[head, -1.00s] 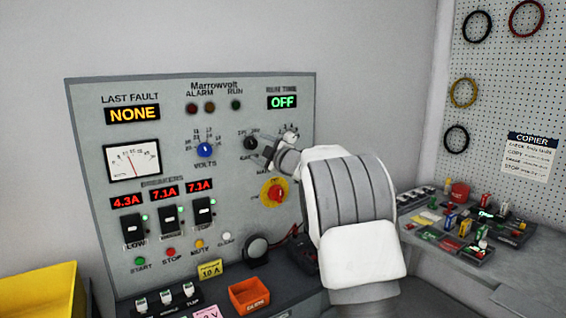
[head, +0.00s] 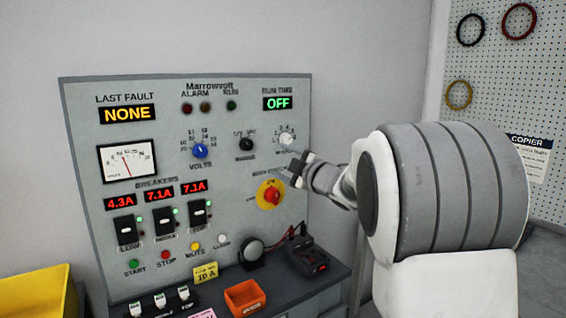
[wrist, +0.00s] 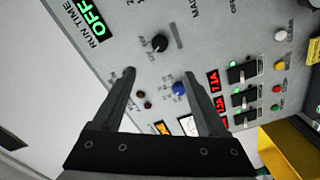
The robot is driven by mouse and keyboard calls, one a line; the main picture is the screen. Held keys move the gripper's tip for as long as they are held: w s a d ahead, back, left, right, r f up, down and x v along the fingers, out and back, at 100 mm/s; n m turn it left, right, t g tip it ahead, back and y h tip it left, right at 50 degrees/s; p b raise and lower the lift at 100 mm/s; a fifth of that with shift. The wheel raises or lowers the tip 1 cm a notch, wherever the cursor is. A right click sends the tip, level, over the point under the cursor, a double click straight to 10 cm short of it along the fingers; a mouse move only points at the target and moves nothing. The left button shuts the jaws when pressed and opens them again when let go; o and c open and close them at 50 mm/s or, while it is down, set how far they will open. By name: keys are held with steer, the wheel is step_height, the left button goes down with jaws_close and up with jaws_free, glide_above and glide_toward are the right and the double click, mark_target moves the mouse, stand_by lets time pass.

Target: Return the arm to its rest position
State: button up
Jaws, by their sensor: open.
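My gripper (head: 291,172) is in front of the right part of the grey Marrowvolt panel (head: 80,225), close to the red and yellow main knob (head: 271,195) and below a white knob (head: 287,141). In the wrist view my gripper (wrist: 160,80) shows two dark fingers spread apart with nothing between them. The panel fills much of that view, turned on its side, with the black knob (wrist: 159,43) and the blue volts knob (wrist: 179,89) beyond the fingers. I cannot tell whether a fingertip touches the panel. My arm fills the right of the head view.
A shelf below the panel holds an orange bin (head: 245,297), a dark meter (head: 306,258) and a yellow label (head: 206,272). A yellow container (head: 38,293) stands at lower left. A pegboard (head: 530,90) with hanging rings is at the right.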

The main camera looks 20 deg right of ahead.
steer(key=s+d+r+m+g+h+p, duration=0.25)
steer(key=s+m+h, duration=0.45)
steer(key=s+m, duration=0.4)
steer(key=s+a+f+m+g, duration=0.1)
steer(key=s+a+f+g, duration=0.1)
steer(key=s, duration=0.8)
steer(key=s+a+f+m+g+y, duration=0.1)
steer(key=s+a+f+m+g, duration=0.1)
steer(key=s+f, duration=0.5)
steer(key=s+a+f+m+g, duration=0.1)
steer(key=s+a+f+g, duration=0.3)
steer(key=s, duration=0.8)
steer(key=shift+s+a+f+m+g+p, duration=0.2)
steer(key=shift+s+f+m+g+p, duration=0.15)
steer(key=shift+f+g, duration=0.25)
